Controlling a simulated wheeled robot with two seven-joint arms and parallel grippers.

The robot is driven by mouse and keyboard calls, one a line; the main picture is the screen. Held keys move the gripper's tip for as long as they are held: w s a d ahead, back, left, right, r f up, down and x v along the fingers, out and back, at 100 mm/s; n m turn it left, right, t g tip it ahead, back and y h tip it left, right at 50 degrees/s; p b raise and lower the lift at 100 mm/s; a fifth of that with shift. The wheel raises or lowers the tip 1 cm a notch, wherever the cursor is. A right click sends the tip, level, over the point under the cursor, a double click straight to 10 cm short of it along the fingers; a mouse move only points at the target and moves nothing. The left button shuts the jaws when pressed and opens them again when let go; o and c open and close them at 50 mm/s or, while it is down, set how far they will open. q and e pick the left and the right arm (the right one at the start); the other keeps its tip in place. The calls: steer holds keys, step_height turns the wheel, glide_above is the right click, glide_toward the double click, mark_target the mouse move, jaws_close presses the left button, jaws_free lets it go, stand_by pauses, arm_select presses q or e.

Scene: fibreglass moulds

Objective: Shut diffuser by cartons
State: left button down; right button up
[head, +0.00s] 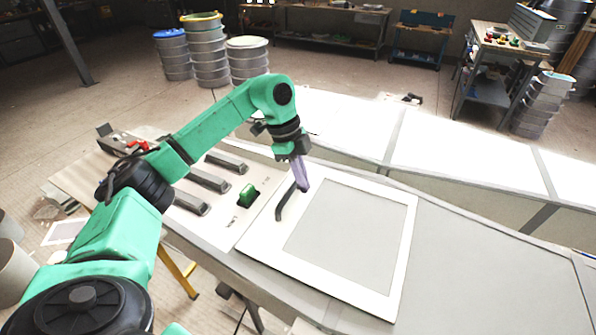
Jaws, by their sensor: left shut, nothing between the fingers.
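A white-framed panel with a grey centre (345,225), which looks like the diffuser, lies on the long grey mould surface. It looks nearly flat; I cannot tell whether it is fully closed. A dark bar handle (284,203) stands at its left edge. My left gripper (304,187) is shut and empty, its purple fingers pointing down at the upper end of the handle. I cannot tell whether they touch it. My right gripper is not in view. I make out no cartons.
Stacked drums (208,50) stand at the back. A grey workbench (490,75) stands at the back right. The mould surface right of the panel is clear.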

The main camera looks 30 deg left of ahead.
mark_target(300, 207)
arm_select(q)
steer(key=p+x, duration=0.1)
steer(key=x, duration=0.4)
steer(key=shift+s+f+p, duration=0.1)
steer(key=shift+p, duration=0.3)
steer(key=a+p, duration=0.1)
steer(key=a, duration=0.2)
steer(key=shift+a+r+p, duration=0.3)
steer(key=shift+r+p, duration=0.05)
steer(key=shift+r, duration=0.05)
steer(key=shift+s+a, duration=0.1)
steer(key=shift+a, duration=0.05)
steer(key=shift+f, duration=0.1)
